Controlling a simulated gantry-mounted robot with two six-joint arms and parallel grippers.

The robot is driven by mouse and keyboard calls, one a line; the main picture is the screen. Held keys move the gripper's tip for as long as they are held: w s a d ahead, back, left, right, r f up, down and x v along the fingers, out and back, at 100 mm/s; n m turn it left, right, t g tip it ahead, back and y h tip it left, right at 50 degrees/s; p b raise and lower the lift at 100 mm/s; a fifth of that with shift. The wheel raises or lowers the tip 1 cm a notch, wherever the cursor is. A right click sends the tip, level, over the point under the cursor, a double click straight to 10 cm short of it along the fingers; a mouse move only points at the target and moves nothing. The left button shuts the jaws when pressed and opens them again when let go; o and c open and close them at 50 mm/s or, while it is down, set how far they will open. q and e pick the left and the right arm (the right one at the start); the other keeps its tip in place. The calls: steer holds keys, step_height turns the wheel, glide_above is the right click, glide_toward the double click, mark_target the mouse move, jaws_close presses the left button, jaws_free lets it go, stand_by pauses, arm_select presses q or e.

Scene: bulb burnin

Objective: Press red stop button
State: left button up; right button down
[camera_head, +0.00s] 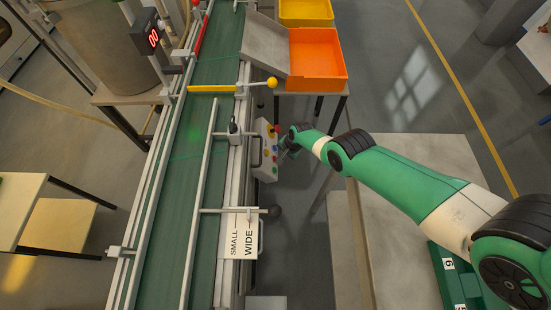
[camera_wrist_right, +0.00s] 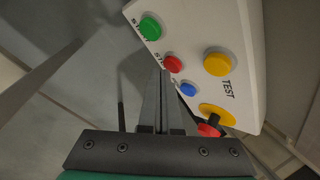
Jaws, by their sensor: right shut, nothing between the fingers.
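The white control box (camera_head: 266,150) is mounted at the right side of the conveyor, and its panel (camera_wrist_right: 240,30) fills the upper right of the right wrist view. The red stop button (camera_wrist_right: 173,64) sits between the green start button (camera_wrist_right: 151,27) and a blue button (camera_wrist_right: 188,89). My right gripper (camera_wrist_right: 161,74) is shut and empty, its fingertips appearing just beside and below the red stop button. I cannot tell whether they touch it. In the head view my right gripper (camera_head: 284,149) is at the box's right side, partly hidden by its wrist. My left gripper is not in view.
A large yellow TEST button (camera_wrist_right: 217,63) and a red knob on a yellow base (camera_wrist_right: 217,114) are also on the panel. The green conveyor (camera_head: 195,140) runs left of the box. An orange bin (camera_head: 318,60) stands behind it.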

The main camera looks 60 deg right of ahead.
steer(key=shift+w+a+f+b, duration=0.15)
steer(key=shift+w+f+b, duration=0.15)
steer(key=shift+b, duration=0.15)
stand_by(0.3)
steer(key=shift+r, duration=0.15)
steer(key=shift+s+d+r+p, duration=0.35)
steer(key=shift+s+p, duration=0.25)
steer(key=shift+p, duration=0.3)
